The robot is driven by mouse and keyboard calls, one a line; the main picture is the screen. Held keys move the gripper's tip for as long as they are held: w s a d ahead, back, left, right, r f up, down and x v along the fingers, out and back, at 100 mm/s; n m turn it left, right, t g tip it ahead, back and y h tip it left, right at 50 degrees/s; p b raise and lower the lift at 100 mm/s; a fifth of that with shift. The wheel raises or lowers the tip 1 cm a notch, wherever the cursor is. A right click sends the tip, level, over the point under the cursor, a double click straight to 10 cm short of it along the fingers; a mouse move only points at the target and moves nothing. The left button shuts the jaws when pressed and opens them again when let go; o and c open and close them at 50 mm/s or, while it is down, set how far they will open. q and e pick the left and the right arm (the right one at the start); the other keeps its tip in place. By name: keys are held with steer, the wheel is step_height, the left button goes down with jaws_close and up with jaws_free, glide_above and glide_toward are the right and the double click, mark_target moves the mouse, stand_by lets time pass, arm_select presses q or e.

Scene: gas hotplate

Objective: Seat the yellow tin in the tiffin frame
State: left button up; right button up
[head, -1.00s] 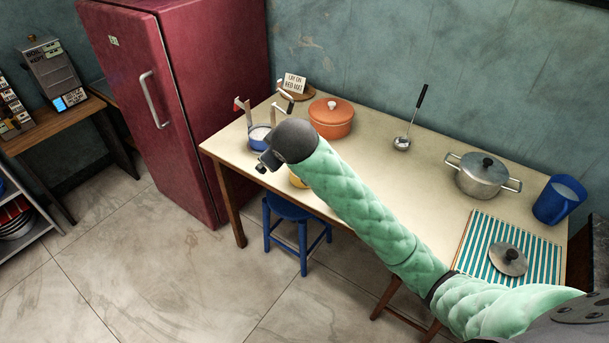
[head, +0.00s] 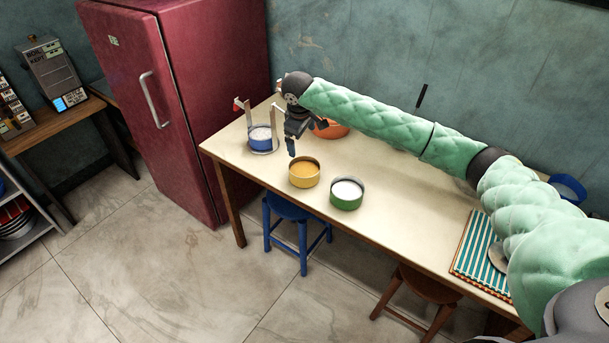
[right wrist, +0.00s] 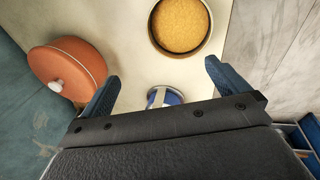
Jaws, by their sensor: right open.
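The yellow tin (head: 304,174), with golden-yellow contents, stands upright on the table near its front edge. It shows at the top of the right wrist view (right wrist: 180,27). The tiffin frame (head: 276,116), with upright metal posts, stands to its left and farther back. A blue tin (head: 262,145) with pale contents sits inside the frame; part of it shows low between my fingers in the wrist view (right wrist: 165,98). My right gripper (head: 291,146) is open and empty above the table, between the frame and the yellow tin. My left gripper is out of view.
A green tin (head: 346,197) with white contents stands right of the yellow tin. An orange pot (right wrist: 68,72) is behind my right gripper, partly hidden. My right arm covers much of the table's back. A striped mat (head: 478,268) lies at the right. A blue stool (head: 287,210) stands below.

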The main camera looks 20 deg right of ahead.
mark_target(304, 168)
steer(key=f, duration=0.2)
steer(key=s+f+g, duration=0.1)
steer(key=f, duration=0.1)
steer(key=f+m+g+y, duration=0.1)
steer(key=f, duration=0.1)
steer(key=shift+s+d+f+p, duration=0.1)
steer(key=shift+s+f+p, duration=0.2)
steer(key=shift+s+p, duration=0.1)
steer(key=shift+f, duration=0.25)
step_height(304, 168, down, 3)
steer(key=shift+s+f+p, duration=0.15)
steer(key=shift+f+p, duration=0.05)
steer(key=shift+p, duration=0.55)
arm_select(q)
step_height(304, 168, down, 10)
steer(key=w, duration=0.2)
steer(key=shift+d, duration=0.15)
arm_select(e)
steer(key=shift+f, duration=0.55)
steer(key=c, duration=0.9)
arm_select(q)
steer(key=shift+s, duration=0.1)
